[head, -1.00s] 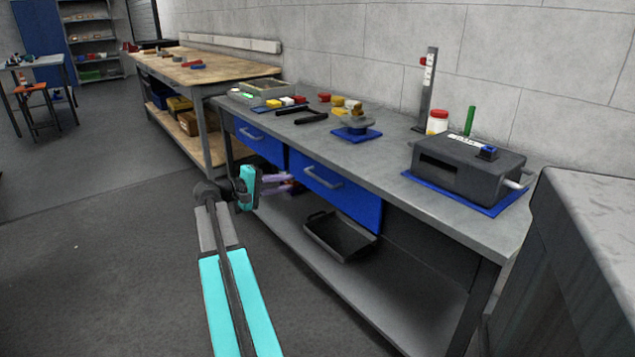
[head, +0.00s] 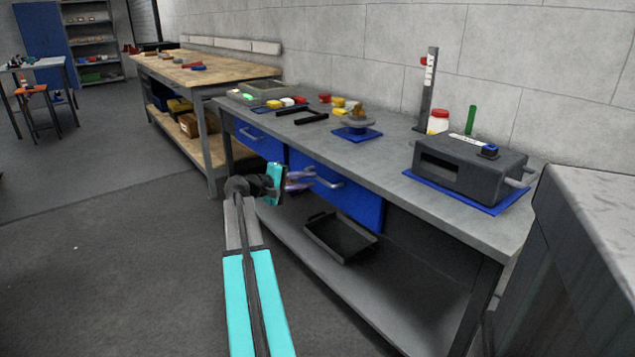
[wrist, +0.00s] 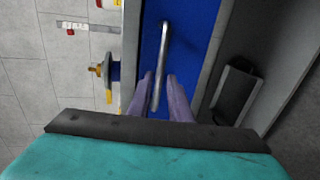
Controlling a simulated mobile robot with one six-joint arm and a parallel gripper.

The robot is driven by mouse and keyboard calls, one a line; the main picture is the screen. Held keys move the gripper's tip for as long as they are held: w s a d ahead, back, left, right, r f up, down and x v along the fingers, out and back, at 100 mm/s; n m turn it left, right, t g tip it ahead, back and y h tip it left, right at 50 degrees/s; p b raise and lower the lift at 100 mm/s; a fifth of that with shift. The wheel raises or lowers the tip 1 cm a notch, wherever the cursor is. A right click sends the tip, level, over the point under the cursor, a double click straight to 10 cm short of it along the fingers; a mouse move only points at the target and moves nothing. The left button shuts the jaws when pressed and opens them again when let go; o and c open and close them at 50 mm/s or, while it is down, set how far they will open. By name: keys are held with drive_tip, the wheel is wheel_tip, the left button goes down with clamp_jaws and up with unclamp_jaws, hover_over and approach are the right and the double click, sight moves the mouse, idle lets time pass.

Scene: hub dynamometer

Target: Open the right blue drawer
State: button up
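The right blue drawer (head: 357,204) sits under the grey workbench top and looks shut. Its silver bar handle (head: 331,182) also shows in the wrist view (wrist: 164,45), with the blue drawer front (wrist: 186,45) behind it. My gripper (head: 310,178) is in front of this drawer, at the left end of the handle in the head view. In the wrist view, my gripper's purple fingers (wrist: 160,77) are apart, with the lower end of the handle lined up between them. I cannot tell whether they touch it.
The left blue drawer (head: 257,141) looks shut. A black tray (head: 340,238) lies on the lower shelf. The benchtop (head: 385,160) holds a grey box device (head: 468,168) and a disc fixture on a blue mat (head: 357,135). A grey cabinet (head: 590,230) stands at the right.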

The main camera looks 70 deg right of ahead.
sight(318, 178)
drive_tip(key=shift+b+x, duration=0.35)
drive_tip(key=shift+x, duration=2.1)
